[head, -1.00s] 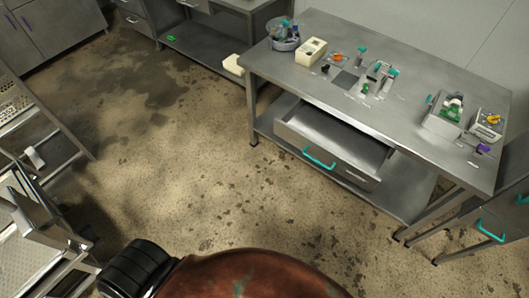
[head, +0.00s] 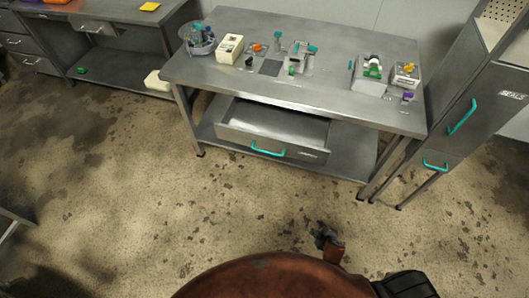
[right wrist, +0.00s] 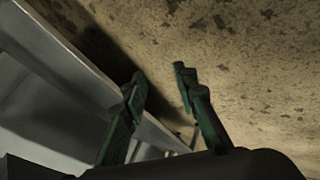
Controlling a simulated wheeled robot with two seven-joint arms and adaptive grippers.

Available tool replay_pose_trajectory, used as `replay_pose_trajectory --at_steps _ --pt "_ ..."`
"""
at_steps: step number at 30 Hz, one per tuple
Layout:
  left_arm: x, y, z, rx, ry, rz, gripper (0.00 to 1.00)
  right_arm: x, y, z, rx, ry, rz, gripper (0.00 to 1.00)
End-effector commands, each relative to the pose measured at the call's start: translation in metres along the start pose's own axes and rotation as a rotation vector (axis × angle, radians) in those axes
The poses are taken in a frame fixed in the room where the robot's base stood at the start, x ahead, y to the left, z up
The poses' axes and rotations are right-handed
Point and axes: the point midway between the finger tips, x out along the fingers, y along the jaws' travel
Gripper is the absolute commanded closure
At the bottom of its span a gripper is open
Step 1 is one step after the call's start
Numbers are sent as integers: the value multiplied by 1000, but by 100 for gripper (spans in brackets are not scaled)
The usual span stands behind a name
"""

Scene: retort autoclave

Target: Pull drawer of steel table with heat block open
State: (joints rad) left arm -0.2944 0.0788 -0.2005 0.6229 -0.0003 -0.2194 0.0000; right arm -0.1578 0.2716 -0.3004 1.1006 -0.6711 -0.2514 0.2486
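The steel table (head: 320,97) stands ahead, with small lab items on its top. Its drawer (head: 230,134) hangs below the top and is pulled out, with its empty-looking inside showing. A teal handle (head: 268,150) is on the drawer front. My right gripper (head: 328,238) is over the floor, in front of and to the right of the drawer, apart from the handle. In the right wrist view, my right gripper (right wrist: 158,76) has its two green-and-black fingers spread with nothing between them. Grey metal is beside the left finger. My left gripper is not seen.
A cream box (head: 230,44) and a round container (head: 200,42) stand on the table's left. A grey cabinet (head: 480,105) with teal handles stands to the right. Another bench (head: 125,65) is at the far left. The stained floor in front is open.

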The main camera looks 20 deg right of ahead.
Motion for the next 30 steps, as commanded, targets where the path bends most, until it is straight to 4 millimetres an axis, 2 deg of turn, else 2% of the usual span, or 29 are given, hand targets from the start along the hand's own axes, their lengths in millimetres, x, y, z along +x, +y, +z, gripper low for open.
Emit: replay_pose_trajectory --at_steps 1,2,3,5,6,9,12,16,21,30 --pt "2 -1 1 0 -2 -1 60 -4 38 -51 -79 78 66 73" --pt "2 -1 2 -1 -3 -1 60 -10 58 -81 -123 123 107 73" --pt "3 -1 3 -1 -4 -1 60 -20 83 -121 -185 183 162 73" --pt "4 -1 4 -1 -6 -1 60 -43 116 -182 -276 275 249 73" --pt "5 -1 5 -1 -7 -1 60 -62 133 -218 -332 332 305 73" --pt "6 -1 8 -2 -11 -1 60 -110 163 -294 -449 455 432 73" --pt "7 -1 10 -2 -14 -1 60 -151 176 -342 -528 541 525 73" --pt "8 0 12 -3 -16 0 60 -186 183 -377 -588 609 600 73" --pt "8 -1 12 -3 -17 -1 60 -172 171 -386 -671 628 577 73" --pt "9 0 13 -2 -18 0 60 -141 182 -416 -673 628 575 73"
